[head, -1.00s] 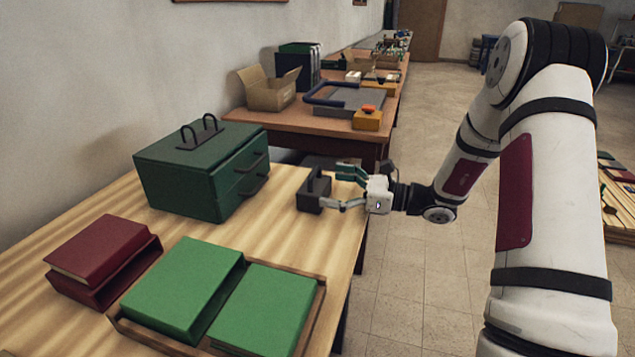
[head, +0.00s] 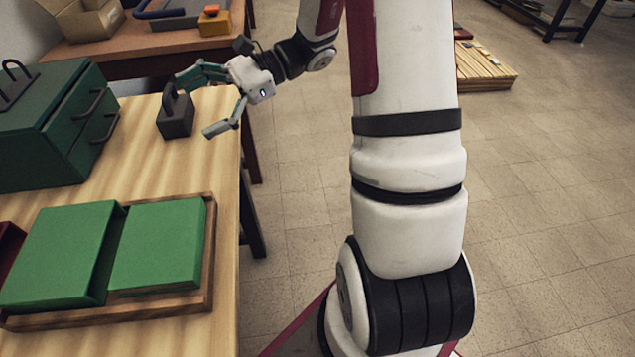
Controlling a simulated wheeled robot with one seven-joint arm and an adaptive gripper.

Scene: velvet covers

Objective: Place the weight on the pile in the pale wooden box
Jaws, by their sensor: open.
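The weight (head: 175,117) is a dark grey block with a handle loop on top. It stands upright on the light wooden table, near its right edge. My gripper (head: 191,105) is open, with one finger behind the weight near its handle and the other in front and to the right of it. I cannot tell whether a finger touches it. The wooden box (head: 209,262) is a shallow tray with a brown rim at the front of the table. It holds two green velvet piles side by side, a left one (head: 62,250) and a right one (head: 158,243).
A dark green drawer cabinet (head: 50,130) with black handles stands left of the weight. A dark red item (head: 8,245) shows at the left edge. A second table behind holds a cardboard box (head: 85,18) and an orange-yellow object (head: 214,20). Bare tabletop lies between weight and box.

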